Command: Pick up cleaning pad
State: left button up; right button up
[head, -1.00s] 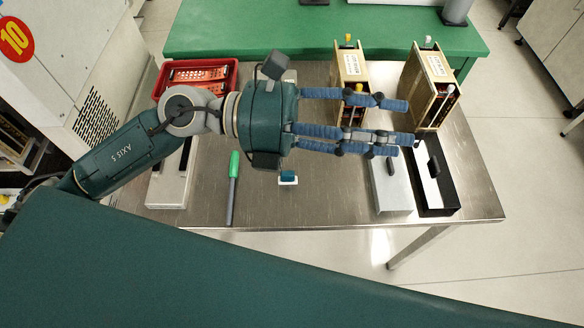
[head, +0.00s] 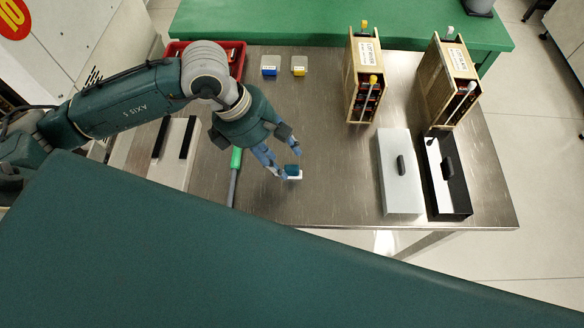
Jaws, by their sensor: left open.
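The cleaning pad (head: 293,175), which I take to be the small white block with a teal top, lies on the steel table near its front edge. My left gripper (head: 283,162) is just above and to the left of it, pointing down and to the right. Its blue fingers are spread open around the pad's upper left side and hold nothing. I cannot tell whether a finger touches the pad. My right gripper is not in view.
A green-handled tool (head: 235,165) lies left of the pad. Blue (head: 270,66) and yellow (head: 299,66) small boxes, a red tray (head: 239,62), two wooden magazines (head: 362,75) (head: 447,80), and grey (head: 398,180) and black-white (head: 447,180) cases surround clear steel.

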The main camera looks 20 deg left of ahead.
aim_at(290, 165)
pick_arm(q)
jog(key=x, duration=0.1)
jog(key=p+x, duration=0.1)
jog(key=x, duration=0.1)
jog(key=shift+w+d+f+p, duration=0.15)
jog(key=shift+w+f+p, duration=0.1)
jog(key=shift+w+p, duration=0.05)
jog(key=shift+w+d+f, duration=0.1)
jog(key=shift+d+f, duration=0.05)
jog(key=shift+f, duration=0.4)
grip_shut()
